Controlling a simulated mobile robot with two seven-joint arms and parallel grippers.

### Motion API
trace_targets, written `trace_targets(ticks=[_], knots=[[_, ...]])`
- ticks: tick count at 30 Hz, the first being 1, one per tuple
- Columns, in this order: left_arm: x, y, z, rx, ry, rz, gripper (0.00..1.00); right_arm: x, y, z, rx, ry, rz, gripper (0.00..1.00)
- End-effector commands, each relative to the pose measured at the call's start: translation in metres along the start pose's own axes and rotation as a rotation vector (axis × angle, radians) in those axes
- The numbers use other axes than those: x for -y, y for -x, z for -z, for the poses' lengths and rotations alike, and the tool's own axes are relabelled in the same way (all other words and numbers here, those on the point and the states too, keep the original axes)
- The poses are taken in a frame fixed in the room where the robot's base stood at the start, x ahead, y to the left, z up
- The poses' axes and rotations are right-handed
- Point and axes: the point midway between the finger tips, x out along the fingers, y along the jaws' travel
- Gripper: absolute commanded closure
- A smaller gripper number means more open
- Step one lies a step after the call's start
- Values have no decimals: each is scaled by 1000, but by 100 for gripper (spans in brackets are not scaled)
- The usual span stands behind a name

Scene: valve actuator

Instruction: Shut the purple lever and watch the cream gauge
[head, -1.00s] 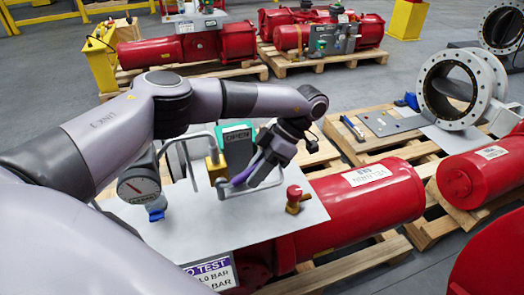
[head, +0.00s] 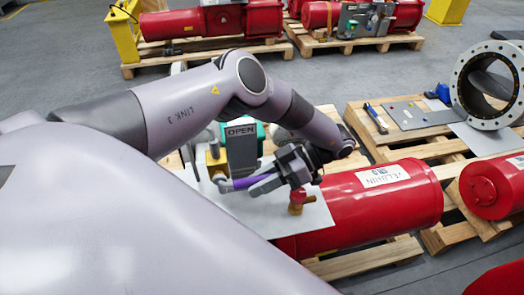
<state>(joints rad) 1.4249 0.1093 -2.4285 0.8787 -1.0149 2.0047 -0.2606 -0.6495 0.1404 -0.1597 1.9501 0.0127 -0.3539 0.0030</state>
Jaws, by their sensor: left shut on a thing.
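The purple lever (head: 243,183) shows as a short purple sleeve beside the brass valve body (head: 216,160) on the grey panel. It lies nearly level across the picture. My left gripper (head: 268,182) is shut on the lever's right-hand part, and its fingers hide that end. The cream gauge is not visible; my own left arm covers the left part of the panel. My right gripper is out of view.
A red knob on a brass fitting (head: 298,201) stands close to the left gripper. An OPEN sign (head: 241,131) is just behind the lever. The red actuator cylinder (head: 385,205) lies to the right. Pallets (head: 375,262) and other red actuators surround it.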

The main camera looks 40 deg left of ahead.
Motion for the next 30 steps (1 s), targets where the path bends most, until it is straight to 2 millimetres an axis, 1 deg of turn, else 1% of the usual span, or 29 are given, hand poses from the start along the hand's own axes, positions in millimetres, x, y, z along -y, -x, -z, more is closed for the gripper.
trace_targets(ticks=[19,20,21,22,30], knots=[[1,-4,-5,-28,-2,7,100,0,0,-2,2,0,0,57],[1,-4,-5,-28,-2,7,70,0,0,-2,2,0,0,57],[1,-4,-5,-28,-3,8,57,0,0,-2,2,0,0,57],[1,-4,-5,-28,-2,8,52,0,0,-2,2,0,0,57],[1,-3,-3,-28,0,8,52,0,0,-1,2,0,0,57]])
